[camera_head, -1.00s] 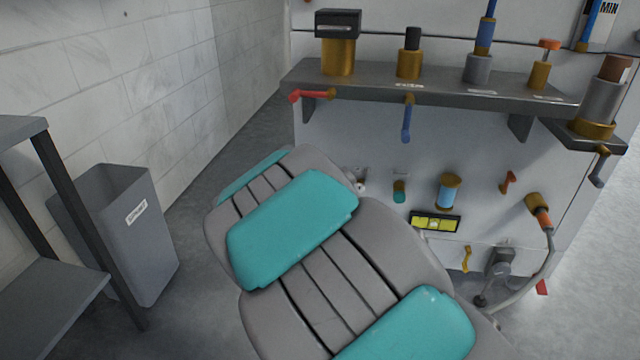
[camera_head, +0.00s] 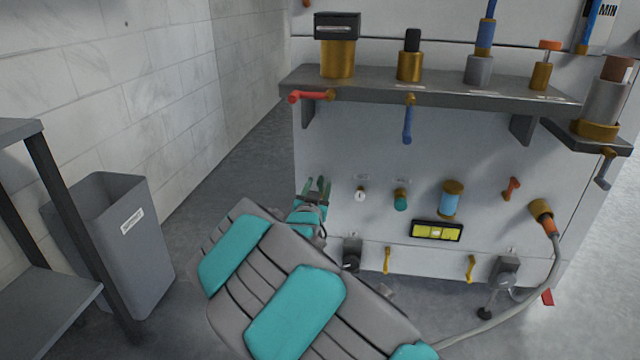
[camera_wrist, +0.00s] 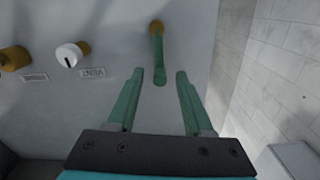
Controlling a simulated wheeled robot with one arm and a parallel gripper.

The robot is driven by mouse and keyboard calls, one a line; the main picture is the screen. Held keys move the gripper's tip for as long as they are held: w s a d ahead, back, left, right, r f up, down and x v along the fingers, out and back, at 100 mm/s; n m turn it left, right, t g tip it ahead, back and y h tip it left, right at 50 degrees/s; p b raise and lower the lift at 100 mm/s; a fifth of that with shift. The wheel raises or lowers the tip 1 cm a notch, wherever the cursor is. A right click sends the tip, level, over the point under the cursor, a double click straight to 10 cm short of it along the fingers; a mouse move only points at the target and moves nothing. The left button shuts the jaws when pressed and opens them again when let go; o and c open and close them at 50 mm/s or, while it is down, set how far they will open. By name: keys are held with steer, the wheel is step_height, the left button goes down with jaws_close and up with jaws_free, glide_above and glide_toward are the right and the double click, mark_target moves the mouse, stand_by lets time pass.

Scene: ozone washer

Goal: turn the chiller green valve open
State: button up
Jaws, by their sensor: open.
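In the wrist view, the green valve has a green lever (camera_wrist: 158,58) on a brass stem (camera_wrist: 156,27) set in the pale panel. The lever runs down the picture from the stem, and its free end lies between my fingertips. My gripper (camera_wrist: 160,74) is open, with one green finger on each side of the lever end and a visible gap on both sides. In the head view my gripper (camera_head: 316,183) is at the panel's left side, and I cannot separate the green valve from my fingers there.
A white knob (camera_wrist: 68,55) labelled VENT and a brass fitting (camera_wrist: 15,58) are left of the lever in the wrist view. A shelf (camera_head: 440,92) with a red lever (camera_head: 312,96) overhangs the panel. A grey bin (camera_head: 115,245) stands left; floor between is clear.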

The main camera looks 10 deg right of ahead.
steer(key=shift+x, duration=1.3)
steer(key=shift+c, duration=0.4)
jaws_close()
